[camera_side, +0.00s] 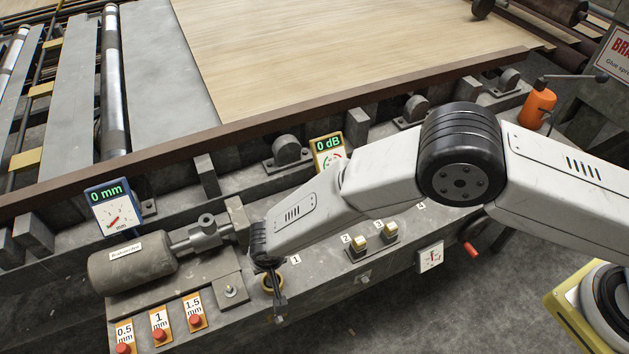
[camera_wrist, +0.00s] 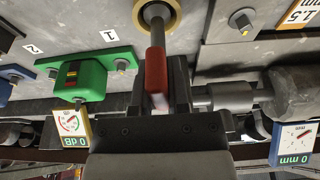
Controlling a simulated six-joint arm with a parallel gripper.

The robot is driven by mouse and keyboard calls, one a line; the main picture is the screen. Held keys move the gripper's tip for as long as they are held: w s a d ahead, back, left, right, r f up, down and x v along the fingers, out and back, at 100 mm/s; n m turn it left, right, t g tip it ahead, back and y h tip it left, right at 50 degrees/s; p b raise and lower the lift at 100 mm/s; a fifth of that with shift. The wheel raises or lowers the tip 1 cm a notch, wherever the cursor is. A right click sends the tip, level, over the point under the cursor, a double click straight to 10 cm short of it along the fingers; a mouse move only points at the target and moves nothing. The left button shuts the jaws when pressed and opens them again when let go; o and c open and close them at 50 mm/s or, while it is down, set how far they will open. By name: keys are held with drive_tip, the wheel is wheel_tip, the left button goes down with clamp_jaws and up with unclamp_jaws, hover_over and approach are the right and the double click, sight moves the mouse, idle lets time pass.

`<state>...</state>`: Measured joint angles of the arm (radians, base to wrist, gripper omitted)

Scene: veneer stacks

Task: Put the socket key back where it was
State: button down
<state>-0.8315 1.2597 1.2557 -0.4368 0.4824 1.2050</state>
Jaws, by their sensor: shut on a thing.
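The socket key shows in the wrist view as a red handle (camera_wrist: 156,72) with a grey shaft (camera_wrist: 155,35). My gripper (camera_wrist: 158,95) is shut on the red handle. The far end of the shaft overlaps a brass ring (camera_wrist: 143,20) in the grey machine face; I cannot tell whether it is inside or only in front. In the side view my gripper (camera_side: 275,266) is low at the machine's front edge, beside the brass ring (camera_side: 266,284) near label 1. A dark shaft there points down; the red handle is hidden.
A grey motor (camera_side: 130,265) and its shaft coupling lie left of my gripper. Red buttons (camera_side: 195,320) sit at the lower left. Yellow-topped switches (camera_side: 360,243) stand to the right. A green housing (camera_wrist: 88,80) is close to my gripper in the wrist view. Dials (camera_side: 113,207) stand behind.

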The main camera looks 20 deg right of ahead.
drive_tip(key=shift+f, duration=0.1)
drive_tip(key=c, duration=0.6)
unclamp_jaws()
drive_tip(key=shift+v, duration=6.1)
